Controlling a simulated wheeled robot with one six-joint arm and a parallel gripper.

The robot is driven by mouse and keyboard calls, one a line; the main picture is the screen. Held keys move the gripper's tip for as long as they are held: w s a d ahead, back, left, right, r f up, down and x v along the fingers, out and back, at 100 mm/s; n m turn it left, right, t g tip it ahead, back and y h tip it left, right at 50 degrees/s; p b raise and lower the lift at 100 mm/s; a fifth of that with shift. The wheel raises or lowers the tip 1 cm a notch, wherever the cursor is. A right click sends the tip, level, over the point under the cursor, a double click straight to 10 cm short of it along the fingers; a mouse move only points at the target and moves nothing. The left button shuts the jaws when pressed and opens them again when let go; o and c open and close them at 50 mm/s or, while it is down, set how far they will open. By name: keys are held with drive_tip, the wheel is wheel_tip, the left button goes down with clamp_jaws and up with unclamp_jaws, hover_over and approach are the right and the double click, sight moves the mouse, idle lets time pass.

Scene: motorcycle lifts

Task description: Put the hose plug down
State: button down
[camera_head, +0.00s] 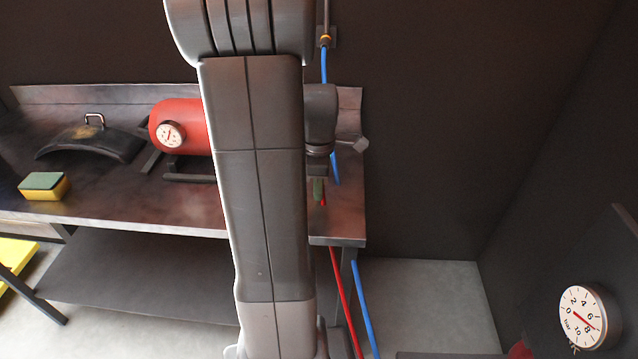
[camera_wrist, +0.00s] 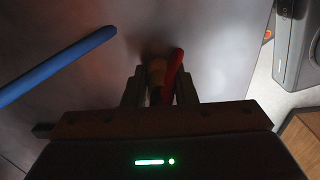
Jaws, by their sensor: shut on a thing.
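My gripper (camera_wrist: 160,84) is shut on the hose plug, a small brass-coloured piece (camera_wrist: 156,72) with a red hose part (camera_wrist: 172,70) beside it between the fingers. In the head view my gripper (camera_head: 318,188) is low over the right end of the metal bench, with a bit of red at its tip. My arm hides much of the bench there. I cannot tell whether the plug touches the bench top. A red hose (camera_head: 342,290) hangs below the bench's front edge.
A blue hose (camera_head: 361,300) runs down past the bench (camera_head: 120,217) and crosses its top left of my gripper in the wrist view (camera_wrist: 58,66). A red tank (camera_head: 184,112) with a gauge, a dark curved part (camera_head: 92,142) and a yellow-green sponge (camera_head: 44,186) lie on the bench.

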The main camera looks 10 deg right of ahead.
drive_tip(key=shift+f, duration=0.3)
drive_tip(key=c, duration=1.2)
unclamp_jaws()
drive_tip(key=shift+o, duration=0.2)
drive_tip(key=shift+r, duration=0.1)
wheel_tip(320, 180, up, 13)
drive_tip(key=shift+r+p, duration=0.1)
drive_tip(key=shift+p, duration=0.65)
wheel_tip(320, 180, down, 14)
drive_tip(key=shift+r+b, duration=0.15)
drive_tip(key=shift+b, duration=0.8)
drive_tip(key=shift+r+p, duration=0.3)
drive_tip(key=shift+r, duration=0.15)
